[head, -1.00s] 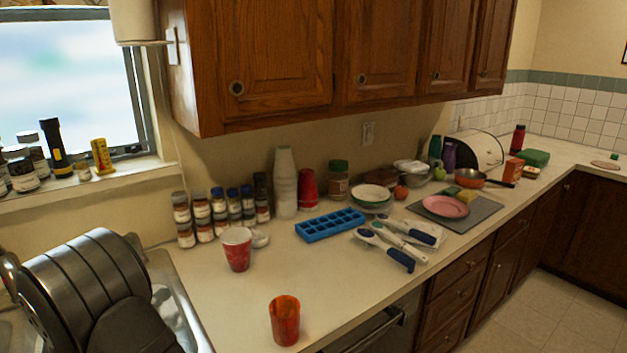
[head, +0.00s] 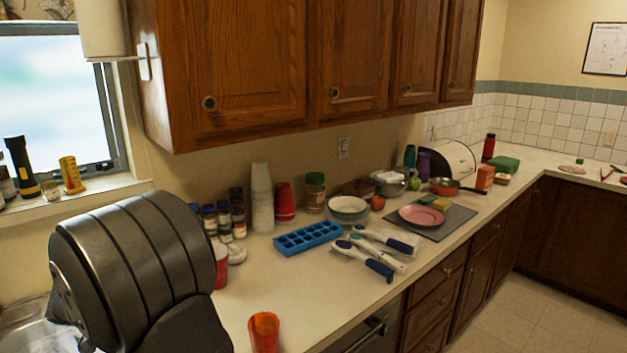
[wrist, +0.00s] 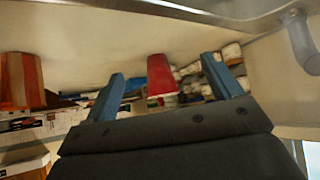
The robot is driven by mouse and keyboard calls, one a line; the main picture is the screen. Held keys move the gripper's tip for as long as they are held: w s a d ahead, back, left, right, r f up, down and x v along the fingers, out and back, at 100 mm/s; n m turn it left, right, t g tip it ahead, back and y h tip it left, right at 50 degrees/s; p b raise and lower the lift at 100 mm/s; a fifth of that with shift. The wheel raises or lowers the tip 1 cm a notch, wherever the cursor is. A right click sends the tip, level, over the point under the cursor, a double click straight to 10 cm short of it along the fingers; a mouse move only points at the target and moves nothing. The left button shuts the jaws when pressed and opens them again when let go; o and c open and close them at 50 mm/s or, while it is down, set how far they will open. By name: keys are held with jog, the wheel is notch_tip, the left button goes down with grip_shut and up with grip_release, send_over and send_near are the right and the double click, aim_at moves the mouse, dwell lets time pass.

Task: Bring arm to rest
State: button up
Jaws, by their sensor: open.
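My gripper (wrist: 164,68) shows in the wrist view, its two blue-grey fingers spread apart with nothing held. The head view shows my dark arm at the lower left, but not the fingertips. A red patterned cup (head: 220,268) stands on the counter, mostly hidden behind my arm. In the wrist view, which is turned upside down, a red cup (wrist: 161,76) appears beyond and between the fingers, apart from them. An orange-red cup (head: 264,332) stands at the counter's front, cut by the bottom edge; an orange cup (wrist: 22,82) is at the left of the wrist view.
Beyond the cups are a blue ice tray (head: 307,238), utensils (head: 365,258), stacked white cups (head: 262,198) and spice jars (head: 225,220) partly behind my arm. Wooden cabinets (head: 250,70) hang above. The sink (head: 25,320) is at lower left. Bare counter lies around the orange-red cup.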

jog(key=w+d+r+n, duration=0.1)
jog(key=w+d+r, duration=0.2)
jog(key=w+d, duration=0.8)
jog(key=w+d+r+y, duration=0.1)
jog(key=w+d+r, duration=0.2)
jog(key=w+d, duration=0.9)
jog(key=d, duration=0.4)
jog(key=shift+d+r+n, duration=0.15)
jog(key=shift+n, duration=0.25)
jog(key=shift+s, duration=0.1)
